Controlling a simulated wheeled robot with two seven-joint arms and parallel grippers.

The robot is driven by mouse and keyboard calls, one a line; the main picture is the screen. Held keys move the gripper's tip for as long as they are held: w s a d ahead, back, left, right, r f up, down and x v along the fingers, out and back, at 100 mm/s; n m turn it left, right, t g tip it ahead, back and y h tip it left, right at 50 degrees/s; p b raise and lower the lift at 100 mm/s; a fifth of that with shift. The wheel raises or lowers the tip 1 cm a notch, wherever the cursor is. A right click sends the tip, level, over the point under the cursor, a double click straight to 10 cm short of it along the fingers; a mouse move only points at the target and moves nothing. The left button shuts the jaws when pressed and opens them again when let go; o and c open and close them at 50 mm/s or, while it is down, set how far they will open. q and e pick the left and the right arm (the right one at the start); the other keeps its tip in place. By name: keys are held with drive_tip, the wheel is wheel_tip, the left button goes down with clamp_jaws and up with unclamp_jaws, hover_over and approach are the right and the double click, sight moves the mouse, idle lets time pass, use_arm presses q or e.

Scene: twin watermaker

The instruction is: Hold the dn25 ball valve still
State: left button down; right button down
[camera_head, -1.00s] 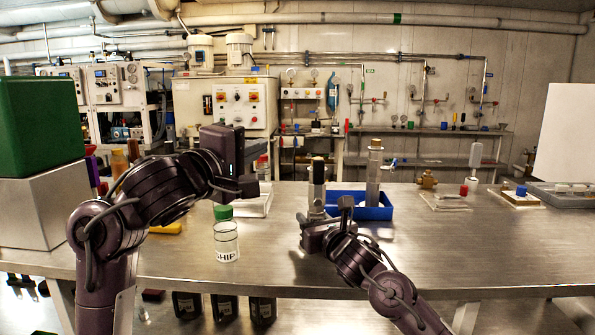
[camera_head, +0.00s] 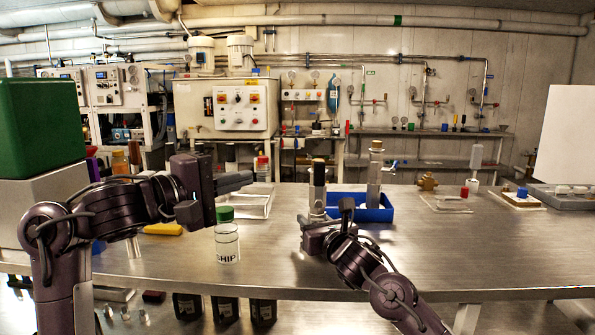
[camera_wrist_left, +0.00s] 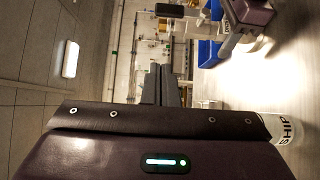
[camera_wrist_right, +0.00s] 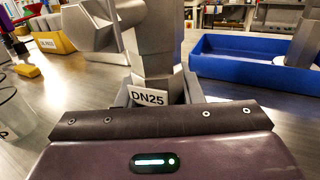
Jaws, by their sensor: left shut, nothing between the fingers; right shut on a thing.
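My right gripper also shows in the head view (camera_head: 318,222). My left gripper (camera_head: 236,182) is shut and empty, left of the valve and apart from it; its closed fingers (camera_wrist_left: 161,84) show in the left wrist view.
A clear jar with a green lid (camera_head: 226,240), marked SHIP, stands below my left gripper. The blue tray (camera_head: 375,214) holds a tall grey cylinder (camera_head: 374,180). A pale tray (camera_head: 257,206) lies behind the jar. The bench's right front is clear.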

sight(319, 185)
use_arm(q)
drive_tip(key=w+d, duration=0.6)
drive_tip(key=d, duration=0.4)
drive_tip(key=shift+w, duration=0.3)
